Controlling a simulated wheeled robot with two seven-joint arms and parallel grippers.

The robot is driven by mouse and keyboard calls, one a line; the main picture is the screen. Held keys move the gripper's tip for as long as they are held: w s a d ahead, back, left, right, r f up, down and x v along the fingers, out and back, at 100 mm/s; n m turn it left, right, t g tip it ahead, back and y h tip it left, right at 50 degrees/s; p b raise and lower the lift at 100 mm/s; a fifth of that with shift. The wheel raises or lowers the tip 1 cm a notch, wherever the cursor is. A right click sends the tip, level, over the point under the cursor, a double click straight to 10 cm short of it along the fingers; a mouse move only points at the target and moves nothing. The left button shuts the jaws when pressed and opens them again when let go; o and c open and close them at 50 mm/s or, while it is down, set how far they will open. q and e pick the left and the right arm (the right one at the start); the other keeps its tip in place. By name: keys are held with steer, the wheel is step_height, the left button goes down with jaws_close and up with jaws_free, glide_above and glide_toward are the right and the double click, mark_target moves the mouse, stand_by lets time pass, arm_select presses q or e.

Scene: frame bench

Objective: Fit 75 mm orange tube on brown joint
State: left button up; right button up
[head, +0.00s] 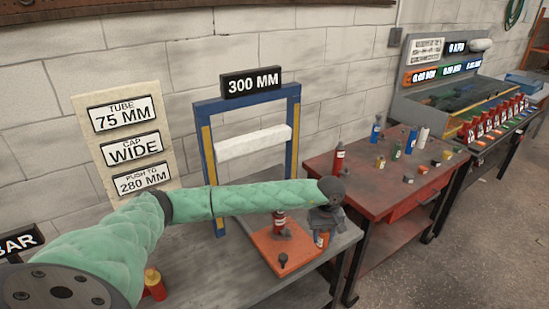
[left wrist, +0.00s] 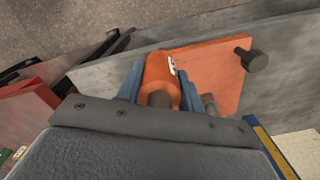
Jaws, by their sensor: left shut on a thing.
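My left gripper (head: 322,232) is shut on an orange tube (head: 321,241) beside the right edge of an orange board (head: 268,248) on the grey bench. In the left wrist view, the orange tube (left wrist: 157,69) sits between the blue fingers, with a white label on its side. A brownish-grey round end (left wrist: 160,99) shows at the tube's near end; I cannot tell whether it is a joint. The board (left wrist: 211,62) lies beyond the tube. No brown joint can be made out with certainty. My right gripper is out of view.
A blue frame (head: 207,150) marked 300 MM holds a white bar (head: 248,143) behind. A red table (head: 365,165) with several tubes and caps stands to the right.

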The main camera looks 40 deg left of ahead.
arm_select(q)
steer(key=a+r+n+p, duration=0.3)
steer(key=a+r+n, duration=0.6)
steer(key=r+n, duration=0.2)
steer(key=a+r+n+p, duration=0.3)
steer(key=a+r+n, duration=0.5)
steer(key=r+n, duration=0.3)
steer(key=shift+a+r+n, duration=0.35)
steer(key=shift+n, duration=0.85)
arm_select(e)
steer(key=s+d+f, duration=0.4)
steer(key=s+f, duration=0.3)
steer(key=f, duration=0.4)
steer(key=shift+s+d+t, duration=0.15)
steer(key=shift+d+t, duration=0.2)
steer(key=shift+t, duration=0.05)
arm_select(q)
steer(key=shift+f+b, duration=1.45)
steer(key=shift+f, duration=0.05)
steer(key=shift+f+b, duration=0.8)
steer(key=shift+f, duration=0.6)
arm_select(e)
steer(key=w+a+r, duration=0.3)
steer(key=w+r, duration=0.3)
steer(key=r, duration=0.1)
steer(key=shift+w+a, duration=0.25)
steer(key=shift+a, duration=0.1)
